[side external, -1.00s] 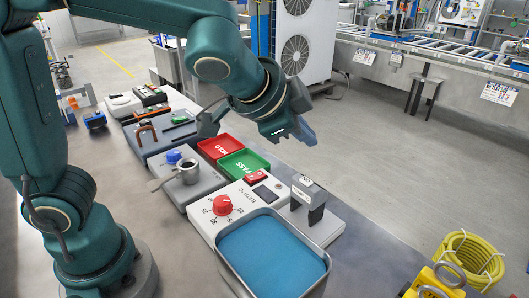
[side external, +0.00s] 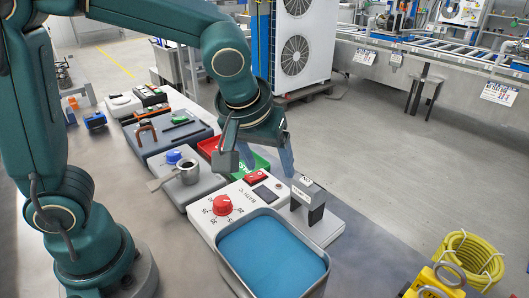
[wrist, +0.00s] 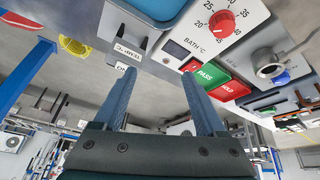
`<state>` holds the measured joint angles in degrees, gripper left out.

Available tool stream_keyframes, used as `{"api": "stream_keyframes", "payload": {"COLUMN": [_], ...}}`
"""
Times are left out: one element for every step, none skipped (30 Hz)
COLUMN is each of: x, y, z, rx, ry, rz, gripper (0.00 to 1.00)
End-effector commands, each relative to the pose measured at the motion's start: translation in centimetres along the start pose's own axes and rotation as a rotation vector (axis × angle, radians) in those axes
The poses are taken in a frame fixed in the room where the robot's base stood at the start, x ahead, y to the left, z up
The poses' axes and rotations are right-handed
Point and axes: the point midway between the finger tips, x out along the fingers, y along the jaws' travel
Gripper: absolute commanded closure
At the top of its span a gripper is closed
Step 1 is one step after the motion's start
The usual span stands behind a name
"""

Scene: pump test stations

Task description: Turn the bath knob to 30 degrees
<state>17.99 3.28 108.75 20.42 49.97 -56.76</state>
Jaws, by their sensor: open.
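The bath knob is a round red knob (side external: 222,204) on the white panel of the bath unit (side external: 203,228), with a printed number scale around it. In the wrist view the red knob (wrist: 222,24) is at the top right; its pointer setting is too small to read. The blue bath basin (side external: 236,274) stands beside it. My gripper (wrist: 158,68) is open and empty, its two blue fingers apart. In the side view my gripper (side external: 286,158) is in the air above and behind the bath unit, apart from the knob.
Red HOLD tray (wrist: 228,91) and green PASS tray (wrist: 207,76) lie beside the unit. A grey station with a metal cup (side external: 188,175) and blue knob (side external: 173,156) is beyond. Bare table lies in front.

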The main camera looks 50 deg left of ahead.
Motion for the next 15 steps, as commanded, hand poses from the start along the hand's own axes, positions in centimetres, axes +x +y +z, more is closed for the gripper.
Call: {"api": "stream_keyframes", "payload": {"x": [0.8,1.1,1.6,1.8,2.0,2.3,2.4,2.5,2.7,2.8,2.9,3.1,3.2,3.3,3.4], "y": [-1.6,-2.4,-3.4,-4.2,-5.0,-5.8,-6.2,-6.7,-7.2,-7.5,-7.9,-8.3,-8.6,-8.8,-9.0], "z": [0.6,1.0,1.6,2.0,2.5,2.9,3.1,3.2,3.3,3.2,3.1,3.0,2.9,2.9,2.8], "rx": [-0.206,-0.339,-0.516,-0.647,-0.78,-0.923,-1.01,-1.079,-1.145,-1.18,-1.202,-1.224,-1.235,-1.244,-1.251], "ry": [-0.072,-0.114,-0.169,-0.209,-0.248,-0.291,-0.315,-0.336,-0.359,-0.37,-0.377,-0.379,-0.379,-0.379,-0.378], "rz": [-0.053,-0.085,-0.133,-0.171,-0.213,-0.26,-0.287,-0.311,-0.333,-0.345,-0.351,-0.359,-0.363,-0.367,-0.369], "gripper": [0.27,0.27,0.27,0.27,0.27,0.27,0.27,0.27,0.27,0.27,0.27,0.27,0.27,0.27,0.27]}}
